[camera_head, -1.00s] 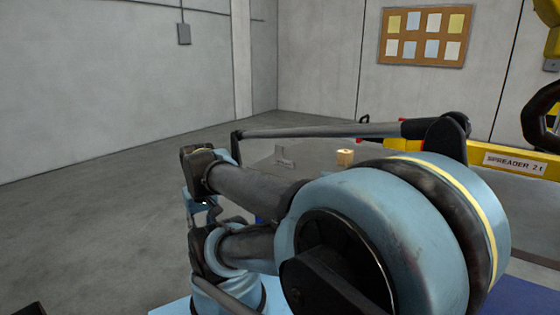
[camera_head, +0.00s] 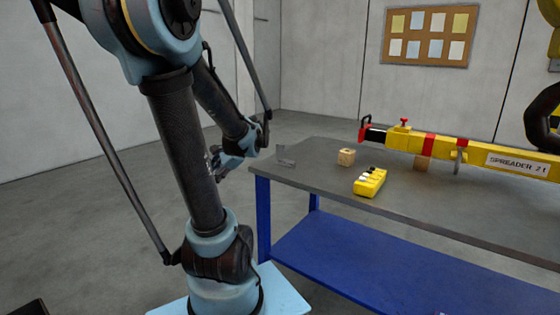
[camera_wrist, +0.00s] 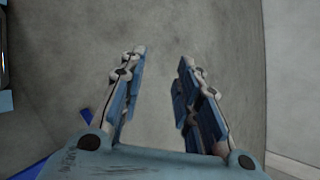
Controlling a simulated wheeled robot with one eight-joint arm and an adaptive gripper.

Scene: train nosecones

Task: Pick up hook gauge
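A small grey L-shaped piece (camera_head: 284,158), which looks like the hook gauge, stands at the left end of the grey-topped table (camera_head: 330,187) in the head view. My gripper (camera_head: 218,166) is beyond the table's left edge, to the left of this piece and apart from it. In the wrist view my gripper (camera_wrist: 159,72) is open, with nothing between its fingers. The gauge does not show in the wrist view, where bare floor lies beyond the fingers.
A small wooden block (camera_head: 346,157) and a yellow control box (camera_head: 370,182) are on the table to the right of the grey piece. A long yellow spreader beam (camera_head: 480,154) lies along the back right. The table has a blue lower shelf (camera_head: 365,262).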

